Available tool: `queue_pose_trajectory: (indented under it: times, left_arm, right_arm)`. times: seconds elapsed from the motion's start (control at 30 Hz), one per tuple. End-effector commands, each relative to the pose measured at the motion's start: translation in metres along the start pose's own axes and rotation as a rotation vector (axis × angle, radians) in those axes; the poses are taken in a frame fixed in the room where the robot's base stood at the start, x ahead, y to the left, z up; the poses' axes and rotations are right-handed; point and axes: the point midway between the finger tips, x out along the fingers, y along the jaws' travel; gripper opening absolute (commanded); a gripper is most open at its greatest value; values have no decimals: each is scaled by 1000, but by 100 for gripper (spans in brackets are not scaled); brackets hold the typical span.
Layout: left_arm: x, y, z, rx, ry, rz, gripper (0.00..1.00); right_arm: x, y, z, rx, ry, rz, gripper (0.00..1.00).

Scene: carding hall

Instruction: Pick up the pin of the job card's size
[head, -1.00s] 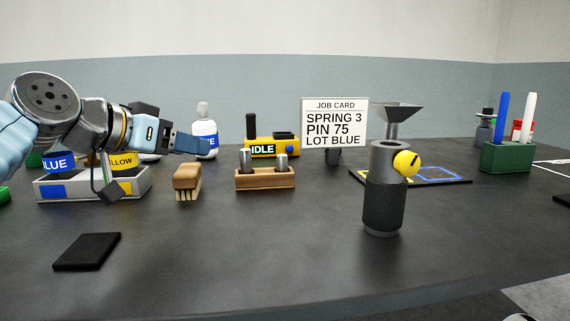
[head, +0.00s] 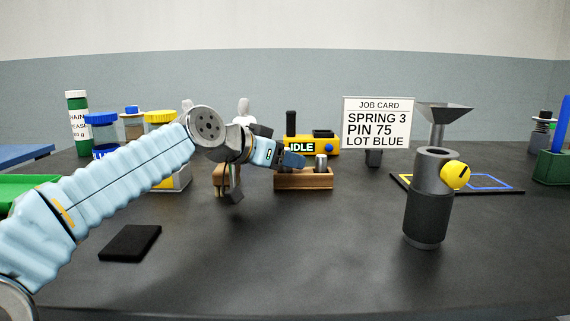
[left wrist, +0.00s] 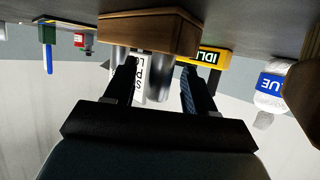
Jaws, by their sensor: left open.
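The job card (head: 378,122) reads SPRING 3, PIN 75, LOT BLUE. A wooden rack (head: 303,181) on the table holds metal pins; the right-hand pin (head: 321,162) shows clearly and the left one is mostly hidden by my gripper. My left gripper (head: 298,160) is open at the rack's left end. In the left wrist view, which is upside down, the fingers (left wrist: 160,72) point at the rack (left wrist: 150,32), and a silver pin (left wrist: 159,72) shows between them. I cannot read any size on the pins. My right gripper is not in view.
A grey cylinder device with a yellow knob (head: 455,176) and a funnel (head: 444,112) stand to the right. A yellow IDLE box (head: 318,147) is behind the rack. A black pad (head: 130,243) lies front left. The front middle of the table is clear.

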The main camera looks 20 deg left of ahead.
Motion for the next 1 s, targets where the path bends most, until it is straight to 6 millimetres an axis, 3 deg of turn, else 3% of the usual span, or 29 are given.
queue_pose_trajectory:
  times: [0.27, 0.63, 1.0]
  left_arm:
    - [6, 0, -1, 0, 2, 0, 55]
    - [5, 0, 0, 0, 2, -1, 0]
    - [4, 0, -4, 0, 4, -1, 0]
  right_arm:
    - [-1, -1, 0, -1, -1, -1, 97]
    - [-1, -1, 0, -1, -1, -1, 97]
    - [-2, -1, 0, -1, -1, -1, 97]
